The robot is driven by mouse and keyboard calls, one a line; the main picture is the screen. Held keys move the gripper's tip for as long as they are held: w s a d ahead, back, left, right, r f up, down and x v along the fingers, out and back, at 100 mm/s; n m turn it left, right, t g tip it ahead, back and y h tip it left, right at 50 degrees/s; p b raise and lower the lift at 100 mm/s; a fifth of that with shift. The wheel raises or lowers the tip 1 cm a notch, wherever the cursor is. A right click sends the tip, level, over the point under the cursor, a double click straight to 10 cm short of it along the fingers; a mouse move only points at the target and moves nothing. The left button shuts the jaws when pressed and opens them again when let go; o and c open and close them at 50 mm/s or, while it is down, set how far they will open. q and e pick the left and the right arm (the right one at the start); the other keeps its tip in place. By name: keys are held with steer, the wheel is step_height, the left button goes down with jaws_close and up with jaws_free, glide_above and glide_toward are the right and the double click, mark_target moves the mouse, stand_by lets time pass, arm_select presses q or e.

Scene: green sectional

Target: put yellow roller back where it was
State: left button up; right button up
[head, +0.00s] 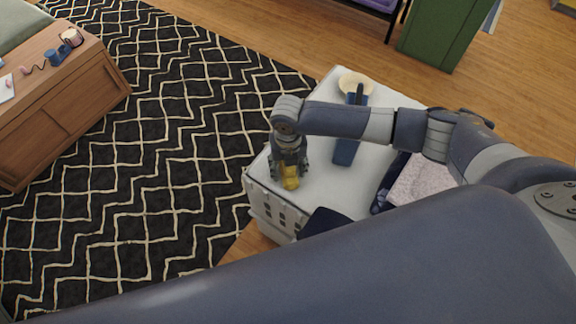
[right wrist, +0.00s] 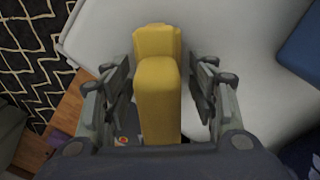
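The yellow roller (head: 290,178) is at the left end of a pale grey-topped unit (head: 320,185) with a slotted side. My right gripper (head: 289,165) points down over the roller, which partly shows below the fingers. In the right wrist view the roller (right wrist: 158,95) lies lengthwise between the two fingers of my right gripper (right wrist: 161,80). A narrow gap shows on each side of it, so the fingers look open around it. Whether the roller rests on the top is hard to tell. My left gripper is not in view.
A blue object (head: 346,150) and a cream bowl-like thing (head: 356,82) are on the same top. A greyish folded cloth (head: 424,180) lies to the right. A wooden cabinet (head: 60,110) with small items stands at the left. The patterned rug (head: 150,150) between is clear.

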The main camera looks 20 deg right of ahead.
steer(key=shift+r, duration=0.25)
step_height(320, 180, up, 12)
steer(key=shift+f, duration=0.1)
stand_by(0.8)
